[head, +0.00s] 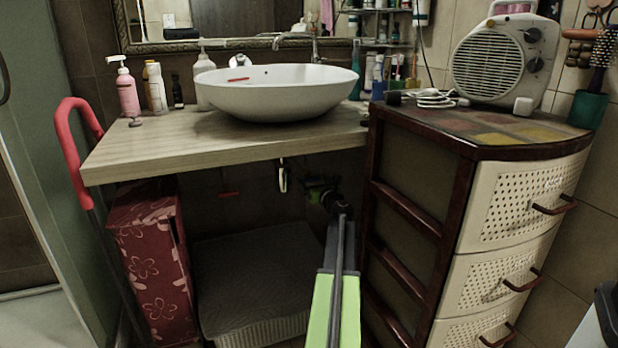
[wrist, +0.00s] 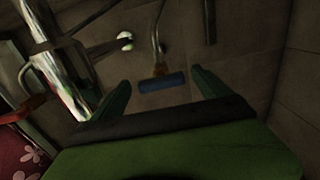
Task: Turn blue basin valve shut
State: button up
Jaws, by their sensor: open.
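The blue valve handle (wrist: 162,82) is a short bar on a brassy fitting at the end of a thin pipe, against the dark tiled wall. In the wrist view my gripper (wrist: 161,76) is open, one dark green finger on each side of the handle, with visible gaps. I cannot tell how far the handle lies beyond the fingertips. In the head view my gripper (head: 322,192) reaches under the counter below the white basin (head: 285,98), and the blue handle cannot be made out there.
A red handle (head: 230,194) shows under the counter at left. A chrome pipe (wrist: 62,75) runs left of my gripper. The drawer cabinet (head: 415,215) stands close on the right, a red flowered box (head: 150,262) at left, and a grey lidded basket (head: 250,275) below.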

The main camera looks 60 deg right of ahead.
jog(key=v, duration=1.2)
jog(key=shift+a, duration=0.1)
